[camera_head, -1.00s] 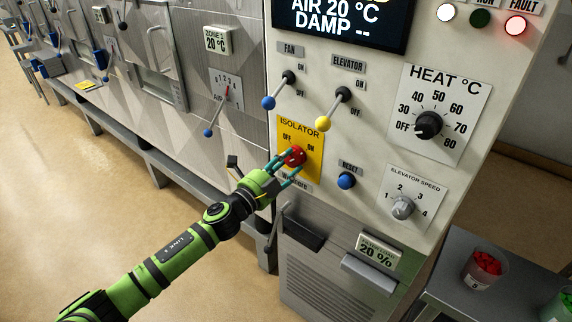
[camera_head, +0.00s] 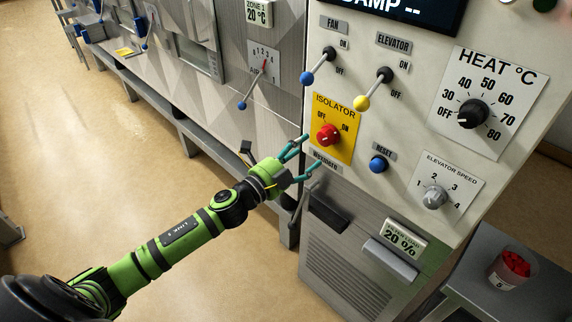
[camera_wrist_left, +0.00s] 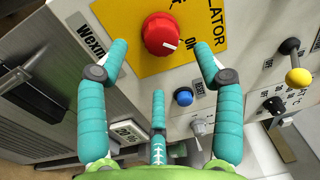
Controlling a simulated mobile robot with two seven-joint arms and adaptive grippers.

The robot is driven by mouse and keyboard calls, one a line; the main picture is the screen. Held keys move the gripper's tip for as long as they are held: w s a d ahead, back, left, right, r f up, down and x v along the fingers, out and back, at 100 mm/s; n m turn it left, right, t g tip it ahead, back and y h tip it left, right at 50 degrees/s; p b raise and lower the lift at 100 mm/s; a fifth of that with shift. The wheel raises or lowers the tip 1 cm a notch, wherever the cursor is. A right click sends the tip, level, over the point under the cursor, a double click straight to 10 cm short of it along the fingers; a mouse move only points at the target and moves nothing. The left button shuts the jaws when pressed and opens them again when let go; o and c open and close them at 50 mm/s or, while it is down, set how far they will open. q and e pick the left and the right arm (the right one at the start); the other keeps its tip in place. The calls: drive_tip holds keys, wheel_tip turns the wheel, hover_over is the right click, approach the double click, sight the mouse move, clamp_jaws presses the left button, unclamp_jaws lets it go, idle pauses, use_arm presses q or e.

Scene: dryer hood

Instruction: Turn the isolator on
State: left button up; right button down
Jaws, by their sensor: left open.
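The isolator is a red round knob (camera_head: 328,135) on a yellow plate (camera_head: 346,148) marked OFF and ON. In the left wrist view the red knob (camera_wrist_left: 161,34) shows a white mark on its side toward the ON label. My left gripper (camera_head: 311,153), with teal fingers and a green body, is open and empty. It is just left of and below the knob, with a gap between fingers and knob. In the wrist view the knob appears beyond and between the spread fingertips. My right gripper is not in view.
Fan lever (camera_head: 318,66), elevator lever (camera_head: 373,90) and blue reset button (camera_head: 378,164) are close to the isolator. The heat dial (camera_head: 472,114) and speed knob (camera_head: 434,197) are further right. A dark handle (camera_head: 329,213) juts out below. Open floor lies left.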

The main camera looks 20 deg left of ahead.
use_arm(q)
drive_tip(key=v, duration=0.6)
drive_tip(key=shift+s, duration=0.2)
drive_tip(key=s+a+f+n+g+y, duration=0.1)
drive_tip(key=a+f+n+g+y, duration=0.15)
drive_tip(key=f, duration=0.65)
drive_tip(key=a+f+n+g+y, duration=0.15)
drive_tip(key=a+f+n, duration=0.25)
drive_tip(key=f, duration=0.6)
drive_tip(key=s+a+f+n+g+y, duration=0.1)
drive_tip(key=s+f+n+g, duration=0.1)
drive_tip(key=s+f, duration=0.45)
drive_tip(key=s+f+n+g+y, duration=0.1)
drive_tip(key=s+f+n+y, duration=0.15)
drive_tip(key=f, duration=0.75)
drive_tip(key=s+d+f+n+g, duration=0.2)
drive_tip(key=s+f+n+g, duration=0.2)
drive_tip(key=s+f, duration=1)
drive_tip(key=s+d+f+n+g, duration=0.1)
drive_tip(key=s+d+f+g, duration=0.1)
drive_tip(key=s, duration=0.8)
drive_tip(key=s+d+f+n+g+h, duration=0.1)
drive_tip(key=s+d+f+n+g, duration=0.1)
drive_tip(key=s, duration=0.8)
drive_tip(key=d+f+g, duration=0.1)
drive_tip(key=d, duration=0.1)
drive_tip(key=shift+d+f, duration=0.3)
drive_tip(key=shift+d, duration=0.05)
